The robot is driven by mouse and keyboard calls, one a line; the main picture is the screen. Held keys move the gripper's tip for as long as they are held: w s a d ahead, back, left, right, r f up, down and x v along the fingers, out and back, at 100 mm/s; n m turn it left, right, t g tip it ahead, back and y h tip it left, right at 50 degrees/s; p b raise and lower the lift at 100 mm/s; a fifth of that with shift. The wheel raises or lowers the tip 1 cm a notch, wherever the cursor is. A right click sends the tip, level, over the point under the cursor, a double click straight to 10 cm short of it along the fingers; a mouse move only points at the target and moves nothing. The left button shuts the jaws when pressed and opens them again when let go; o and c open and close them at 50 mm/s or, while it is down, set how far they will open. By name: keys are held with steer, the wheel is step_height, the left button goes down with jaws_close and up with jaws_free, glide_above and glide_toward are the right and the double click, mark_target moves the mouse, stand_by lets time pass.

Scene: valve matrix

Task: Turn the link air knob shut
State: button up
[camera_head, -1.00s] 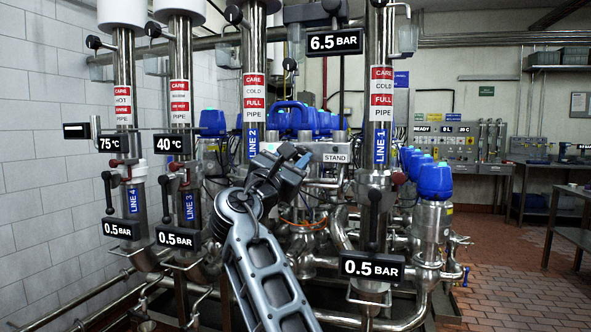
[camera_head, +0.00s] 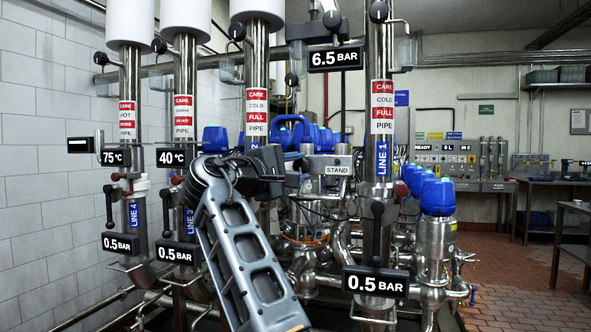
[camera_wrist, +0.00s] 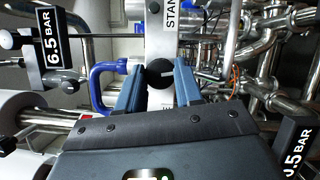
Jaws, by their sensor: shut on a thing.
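In the wrist view, the link air knob (camera_wrist: 159,74) is a round black knob with a white mark, on a light grey plate beside the STAND label. My gripper (camera_wrist: 158,68) has one blue-grey finger on each side of it and is shut on it. The white mark lies roughly level across the wrist picture. In the head view, my gripper (camera_head: 295,157) is at the left end of the STAND plate (camera_head: 337,170). My wrist and arm hide the knob there.
A blue curved handle (camera_wrist: 104,77) is close to the left finger in the wrist view. The LINE 1 pipe (camera_head: 381,150) stands to the right, with a 0.5 BAR display (camera_head: 375,282). A 6.5 BAR display (camera_head: 335,58) hangs above. Steel pipes crowd the space behind.

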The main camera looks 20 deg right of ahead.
steer(key=shift+m+g+y, duration=0.3)
steer(key=shift+m+g, duration=0.1)
steer(key=shift+m, duration=0.6)
steer(key=o, duration=1)
steer(key=shift+o, duration=0.2)
steer(key=shift+f, duration=0.1)
